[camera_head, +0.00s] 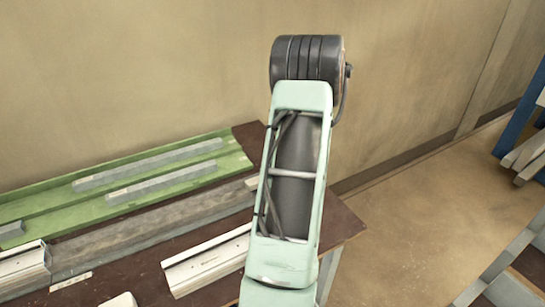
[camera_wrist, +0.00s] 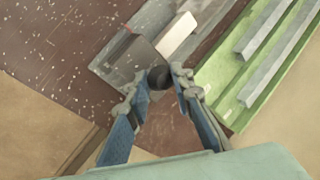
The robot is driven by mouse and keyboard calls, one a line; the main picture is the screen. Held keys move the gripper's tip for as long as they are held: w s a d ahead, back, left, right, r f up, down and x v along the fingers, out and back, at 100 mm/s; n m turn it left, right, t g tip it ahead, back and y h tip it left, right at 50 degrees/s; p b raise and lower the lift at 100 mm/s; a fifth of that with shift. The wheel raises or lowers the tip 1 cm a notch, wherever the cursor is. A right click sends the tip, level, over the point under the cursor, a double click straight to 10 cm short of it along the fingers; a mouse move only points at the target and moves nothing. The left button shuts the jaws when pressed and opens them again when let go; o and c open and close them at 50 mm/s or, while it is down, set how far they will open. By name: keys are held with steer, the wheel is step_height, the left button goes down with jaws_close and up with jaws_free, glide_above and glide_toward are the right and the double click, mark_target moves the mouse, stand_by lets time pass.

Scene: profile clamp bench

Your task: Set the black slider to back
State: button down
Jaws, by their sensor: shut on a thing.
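The black slider (camera_wrist: 159,77) shows in the wrist view as a dark rounded knob between my fingertips. My gripper (camera_wrist: 160,82) has blue fingers with grey tips, and it is shut on this knob from both sides. A dark, flat-faced block (camera_wrist: 136,56) lies right beside the knob, on a grey metal piece (camera_wrist: 108,68). I cannot tell whether block and knob are one part. In the head view my arm hides the gripper and the slider.
A green tray (camera_head: 128,168) with grey bars lies along the wall at the back of the brown bench (camera_head: 135,277). A grey profile (camera_head: 150,229) runs in front of it. A pale metal piece (camera_head: 210,262) lies close to my arm.

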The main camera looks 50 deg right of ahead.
steer(key=shift+s+d+r, duration=0.1)
steer(key=shift+s+d, duration=0.05)
steer(key=shift+d, duration=0.3)
steer(key=c, duration=1.7)
jaws_free()
steer(key=shift+s+d, duration=0.1)
steer(key=v, duration=1.2)
